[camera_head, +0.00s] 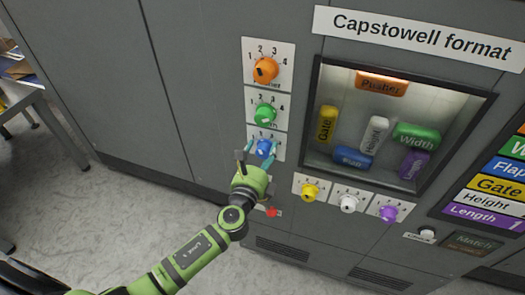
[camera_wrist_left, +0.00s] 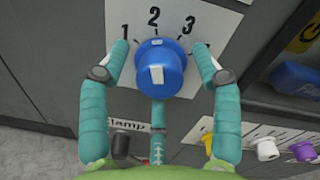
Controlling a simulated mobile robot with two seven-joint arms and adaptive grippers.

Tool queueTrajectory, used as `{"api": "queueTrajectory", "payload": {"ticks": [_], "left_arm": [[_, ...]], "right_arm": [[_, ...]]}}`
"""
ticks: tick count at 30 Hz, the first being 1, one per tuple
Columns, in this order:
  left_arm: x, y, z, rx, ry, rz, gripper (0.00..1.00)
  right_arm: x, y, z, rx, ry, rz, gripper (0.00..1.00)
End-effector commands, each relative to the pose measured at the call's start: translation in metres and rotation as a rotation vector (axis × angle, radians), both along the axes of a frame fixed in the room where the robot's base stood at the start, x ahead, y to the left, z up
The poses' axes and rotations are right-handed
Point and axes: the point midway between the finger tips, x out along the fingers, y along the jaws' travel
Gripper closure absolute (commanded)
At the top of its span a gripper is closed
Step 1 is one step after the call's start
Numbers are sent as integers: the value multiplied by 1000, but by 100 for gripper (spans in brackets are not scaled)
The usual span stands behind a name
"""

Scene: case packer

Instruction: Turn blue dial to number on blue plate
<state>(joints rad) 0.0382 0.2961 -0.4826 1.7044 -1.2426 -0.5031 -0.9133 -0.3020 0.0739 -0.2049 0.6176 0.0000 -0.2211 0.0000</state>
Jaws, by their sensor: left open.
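The blue dial (camera_head: 264,147) is on a white panel, lowest in a column of dials on the grey cabinet. In the left wrist view, the blue dial (camera_wrist_left: 160,68) has white marks on its face and upper rim; the upper mark is near 2. The numbers 1, 2 and 3 show. My left gripper (camera_head: 257,160) is open at the dial, with a finger on each side and one below; contact is unclear. It also shows in the left wrist view (camera_wrist_left: 160,58). The blue Flap plate (camera_head: 504,167) is at the right edge, its number out of frame. My right gripper is not in view.
The orange dial (camera_head: 265,69) and green dial (camera_head: 265,112) are above. Yellow (camera_head: 309,192), white (camera_head: 348,204) and purple (camera_head: 388,213) dials are lower right. A red knob (camera_head: 271,211) is close below the gripper. A lit window (camera_head: 317,84) holds coloured labelled blocks.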

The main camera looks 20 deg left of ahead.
Motion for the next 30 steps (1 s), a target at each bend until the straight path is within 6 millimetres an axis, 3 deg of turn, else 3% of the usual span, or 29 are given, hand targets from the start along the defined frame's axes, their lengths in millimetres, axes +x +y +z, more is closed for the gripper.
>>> {"api": "queueTrajectory", "payload": {"ticks": [7,8,9,12,23,30], "left_arm": [[1,0,0,-1,1,-1,36],[1,0,0,-1,1,-1,44],[1,0,0,-1,1,-1,60],[1,0,0,-1,0,0,92],[2,1,2,-26,-5,3,92],[3,2,2,-147,-5,4,92]], "right_arm": [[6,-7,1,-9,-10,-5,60],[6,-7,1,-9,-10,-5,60],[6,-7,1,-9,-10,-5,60],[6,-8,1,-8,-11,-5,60],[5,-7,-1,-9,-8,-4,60],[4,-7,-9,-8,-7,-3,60]]}}
